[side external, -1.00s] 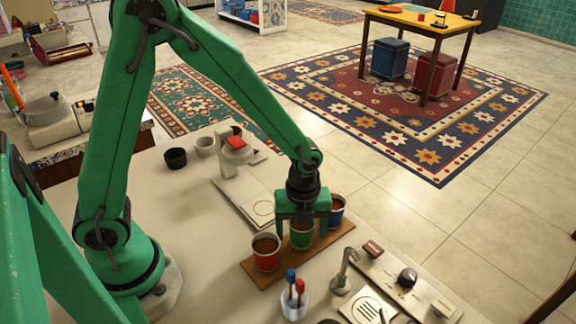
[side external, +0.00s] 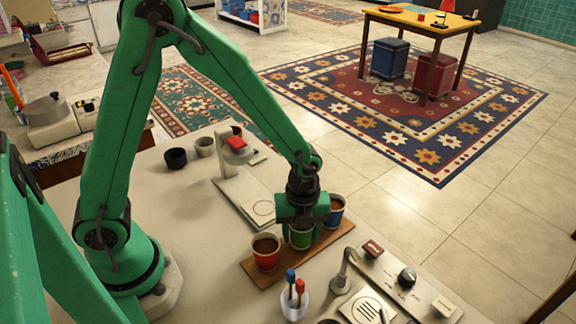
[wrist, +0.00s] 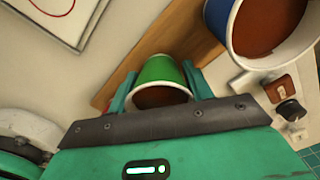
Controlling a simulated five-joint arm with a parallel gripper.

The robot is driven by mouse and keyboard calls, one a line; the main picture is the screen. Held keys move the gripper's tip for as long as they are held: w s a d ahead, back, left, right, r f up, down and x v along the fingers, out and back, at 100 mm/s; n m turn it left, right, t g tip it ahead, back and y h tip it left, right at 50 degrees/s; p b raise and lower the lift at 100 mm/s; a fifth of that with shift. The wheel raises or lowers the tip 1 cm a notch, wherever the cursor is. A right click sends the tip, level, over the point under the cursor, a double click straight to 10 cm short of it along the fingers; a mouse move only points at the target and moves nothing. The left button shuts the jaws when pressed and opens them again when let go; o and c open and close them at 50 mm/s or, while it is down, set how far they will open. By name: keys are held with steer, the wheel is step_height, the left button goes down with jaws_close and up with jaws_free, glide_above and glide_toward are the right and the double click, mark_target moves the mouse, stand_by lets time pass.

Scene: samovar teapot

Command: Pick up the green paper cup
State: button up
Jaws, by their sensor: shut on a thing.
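The green paper cup (side external: 300,238) stands between a red cup and a blue cup on a wooden board (side external: 262,280). It holds a brown drink. My gripper (side external: 301,228) is over it from above, with its fingers shut on the cup's sides. In the wrist view the green cup (wrist: 161,70) sits between the two green fingers (wrist: 160,88). The gripper body hides part of the cup. I cannot tell whether it is clear of the board.
The red cup (side external: 266,254) is close on the left and the blue cup (side external: 335,213) close on the right. A holder with red and blue items (side external: 294,303) and a small tap (side external: 346,270) stand in front. A white stand with a red top (side external: 238,150) is behind.

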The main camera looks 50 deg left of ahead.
steer(key=shift+r, duration=0.1)
step_height(320, 180, up, 10)
stand_by(0.9)
stand_by(0.5)
